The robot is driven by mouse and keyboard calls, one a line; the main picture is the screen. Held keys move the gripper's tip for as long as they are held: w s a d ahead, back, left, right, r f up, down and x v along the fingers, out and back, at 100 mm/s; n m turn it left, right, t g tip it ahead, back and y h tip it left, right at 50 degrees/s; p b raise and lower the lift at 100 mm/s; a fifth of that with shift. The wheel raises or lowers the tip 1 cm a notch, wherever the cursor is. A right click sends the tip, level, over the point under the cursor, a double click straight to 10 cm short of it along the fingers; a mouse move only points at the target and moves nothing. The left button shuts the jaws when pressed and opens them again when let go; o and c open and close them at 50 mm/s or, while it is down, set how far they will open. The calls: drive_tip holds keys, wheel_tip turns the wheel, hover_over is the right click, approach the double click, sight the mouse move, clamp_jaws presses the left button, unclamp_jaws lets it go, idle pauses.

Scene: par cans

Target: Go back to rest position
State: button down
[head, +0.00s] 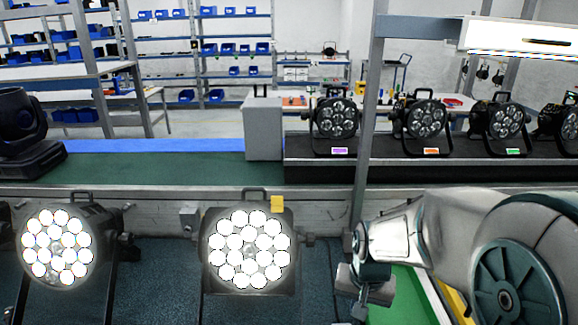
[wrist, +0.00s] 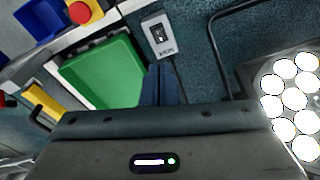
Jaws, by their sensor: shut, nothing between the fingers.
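My gripper (head: 358,308) hangs at the end of my arm at the lower right of the head view, right of the lit par can (head: 248,250) and apart from it. In the wrist view, its dark fingers (wrist: 160,84) are together and hold nothing. They point toward the dark blue surface beside a green tray (wrist: 105,72) and a grey switch box (wrist: 159,36). The lit par can also shows at the right edge of the wrist view (wrist: 294,98).
A second lit par can (head: 57,246) stands at the lower left. Several unlit par cans (head: 336,117) stand on the dark conveyor at the back right. A post (head: 370,110) rises behind my arm. A red button (wrist: 79,12) and blue bin (wrist: 40,20) lie beyond the tray.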

drive_tip(key=s+r+n+t, duration=0.1)
drive_tip(key=s+r+n, duration=0.2)
drive_tip(key=s+r, duration=0.6)
drive_tip(key=shift+s+d+n+t, duration=0.2)
drive_tip(key=shift+s+n+t, duration=0.1)
drive_tip(key=shift+s+t, duration=0.15)
